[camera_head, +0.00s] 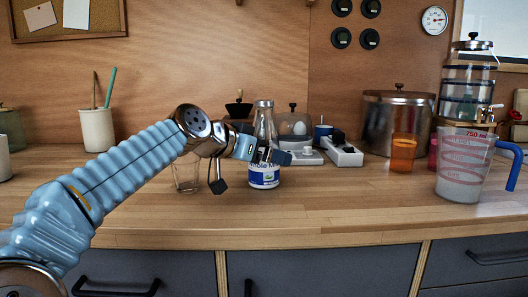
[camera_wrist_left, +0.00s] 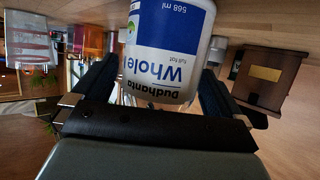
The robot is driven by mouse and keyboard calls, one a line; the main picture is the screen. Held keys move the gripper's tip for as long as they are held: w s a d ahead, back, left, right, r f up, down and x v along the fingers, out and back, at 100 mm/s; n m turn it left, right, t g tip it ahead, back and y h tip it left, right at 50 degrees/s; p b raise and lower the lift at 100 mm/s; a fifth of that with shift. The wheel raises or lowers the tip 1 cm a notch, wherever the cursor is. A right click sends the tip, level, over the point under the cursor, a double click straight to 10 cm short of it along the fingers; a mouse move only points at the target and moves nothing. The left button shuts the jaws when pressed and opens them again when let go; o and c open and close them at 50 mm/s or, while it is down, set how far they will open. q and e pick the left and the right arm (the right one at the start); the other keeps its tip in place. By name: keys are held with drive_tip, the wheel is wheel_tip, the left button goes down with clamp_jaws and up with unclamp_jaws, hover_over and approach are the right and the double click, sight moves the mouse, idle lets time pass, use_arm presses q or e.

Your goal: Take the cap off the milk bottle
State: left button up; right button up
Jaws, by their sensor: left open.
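The milk bottle (camera_head: 264,178) stands upright on the wooden counter, with a blue and white label and a clear, narrowing neck. Its grey top (camera_head: 264,104) shows above my gripper; I cannot make out whether this is a separate cap. My left gripper (camera_head: 270,154) is level with the bottle's upper body, its open fingers on either side of it. In the left wrist view the bottle's label (camera_wrist_left: 168,45) appears upside down between the open fingers (camera_wrist_left: 160,72); I cannot tell whether they touch it. The bottle's top is out of that view. My right gripper is not in view.
A clear glass (camera_head: 187,172) stands left of the bottle, partly behind my wrist. A coffee grinder (camera_head: 238,109), a glass dome (camera_head: 294,128) and a power strip (camera_head: 342,152) are behind. An orange cup (camera_head: 403,152) and a measuring jug (camera_head: 462,170) stand right. The front counter is clear.

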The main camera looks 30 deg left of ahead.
use_arm(q)
drive_tip(key=shift+r, duration=0.1)
drive_tip(key=c, duration=1.6)
drive_tip(key=shift+o, duration=0.2)
drive_tip(key=shift+r, duration=0.1)
drive_tip(key=shift+r, duration=0.6)
drive_tip(key=s+a+r+p, duration=0.2)
drive_tip(key=s+a+r, duration=0.6)
drive_tip(key=s+r, duration=0.3)
drive_tip(key=shift+s+r+p, duration=0.25)
drive_tip(key=shift+s+p, duration=0.05)
drive_tip(key=shift+s, duration=0.05)
